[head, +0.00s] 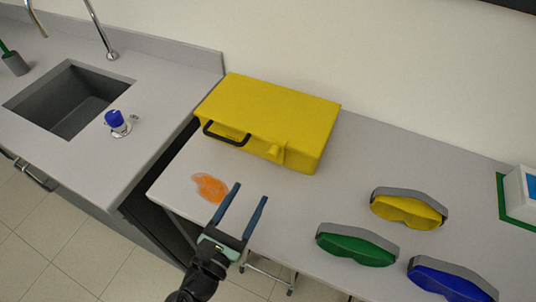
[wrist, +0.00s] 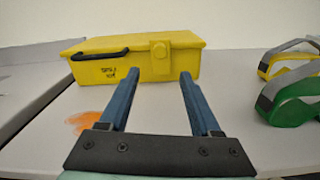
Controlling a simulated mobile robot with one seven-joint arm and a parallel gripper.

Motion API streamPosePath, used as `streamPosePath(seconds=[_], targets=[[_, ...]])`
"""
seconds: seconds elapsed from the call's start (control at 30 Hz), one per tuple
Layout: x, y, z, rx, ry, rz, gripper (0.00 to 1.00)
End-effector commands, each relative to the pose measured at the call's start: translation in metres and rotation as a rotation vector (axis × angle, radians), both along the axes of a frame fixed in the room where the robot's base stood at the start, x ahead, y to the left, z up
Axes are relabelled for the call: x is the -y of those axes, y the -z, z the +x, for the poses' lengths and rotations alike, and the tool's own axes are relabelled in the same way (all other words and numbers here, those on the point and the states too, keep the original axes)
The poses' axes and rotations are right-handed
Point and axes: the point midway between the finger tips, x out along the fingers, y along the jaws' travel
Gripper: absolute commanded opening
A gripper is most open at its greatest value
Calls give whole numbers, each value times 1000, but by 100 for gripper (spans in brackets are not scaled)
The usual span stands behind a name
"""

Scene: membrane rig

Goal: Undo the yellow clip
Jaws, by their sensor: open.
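The yellow clip (head: 279,154) sits on the front face of a closed yellow case (head: 270,105), right of its black handle (head: 226,134). In the wrist view the clip (wrist: 160,57) shows as a raised yellow block reaching from the lid edge down the front of the case (wrist: 130,65). The case lies flat on the grey table against the wall. My gripper (head: 252,192) is open and empty in front of the case, apart from the clip. In the wrist view the gripper (wrist: 156,77) points toward the clip, which appears between its two blue fingers.
An orange spill (head: 210,187) lies on the table left of my gripper. Yellow goggles (head: 408,209), green goggles (head: 357,246) and blue goggles (head: 450,281) lie to the right. Table between case and goggles is clear.

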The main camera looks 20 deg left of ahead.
Motion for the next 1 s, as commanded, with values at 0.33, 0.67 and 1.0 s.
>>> streamPosePath(seconds=[0.33,0.67,1.0], targets=[[2,-3,74,3,1,4,64],[3,-1,104,1,1,5,64],[3,-1,105,1,1,5,53]])
